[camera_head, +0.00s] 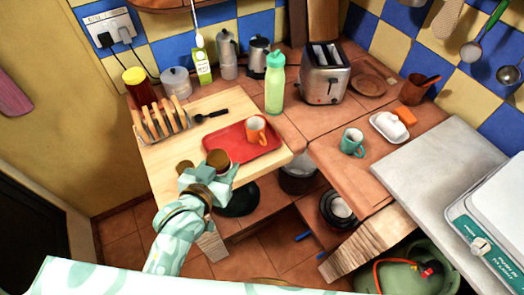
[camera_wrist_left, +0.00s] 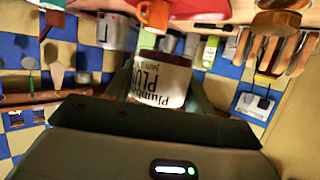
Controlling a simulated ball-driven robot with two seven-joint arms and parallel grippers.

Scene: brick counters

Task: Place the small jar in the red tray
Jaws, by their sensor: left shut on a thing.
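The small jar, with a brown lid (camera_head: 218,158) and a white printed label that shows in the left wrist view (camera_wrist_left: 160,80), is between the fingers of my left gripper (camera_head: 217,172), which is shut on it. In the head view the jar overlaps the front left corner of the red tray (camera_head: 228,140); its height above the board cannot be told. An orange mug (camera_head: 256,130) stands in the tray, with bare red surface to its left. A second brown lid (camera_head: 184,167) shows left of my gripper, partly hidden by it. My right gripper is not in view.
The tray lies on a wooden board (camera_head: 165,155) with a toast rack (camera_head: 165,120) at its left. A green bottle (camera_head: 275,85) stands behind the tray to the right. The toaster (camera_head: 323,75) and teal mug (camera_head: 352,142) are farther right.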

